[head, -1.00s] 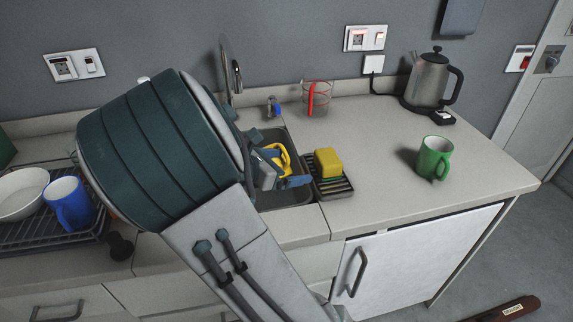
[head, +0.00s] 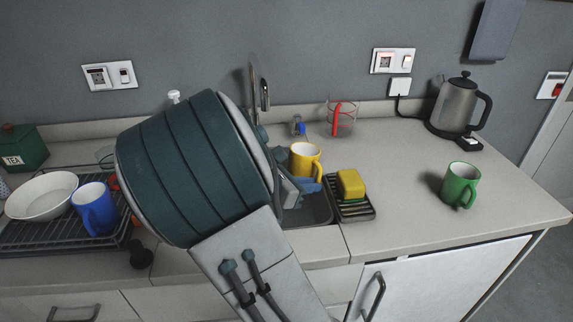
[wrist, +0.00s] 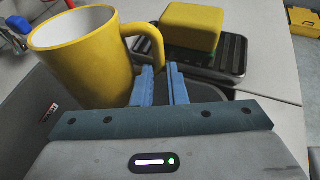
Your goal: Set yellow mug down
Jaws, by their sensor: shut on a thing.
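The yellow mug (head: 304,160) is upright over the sink area in the head view, just right of my arm's large dark wrist. In the wrist view the yellow mug (wrist: 88,62) fills the upper left, its opening facing up and its handle to the right. My gripper (wrist: 162,82) has its blue fingers closed at the lower end of the handle. In the head view my gripper (head: 312,184) shows only partly, as blue fingertips below the mug. My arm hides much of the sink.
A yellow sponge (head: 350,184) lies on a black rack (head: 356,210) right of the sink (head: 312,213). A green mug (head: 460,185), a kettle (head: 458,105) and a measuring jug (head: 341,120) stand on the counter. A blue mug (head: 94,208) and bowl (head: 41,196) sit on the left drying rack. Right counter has free room.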

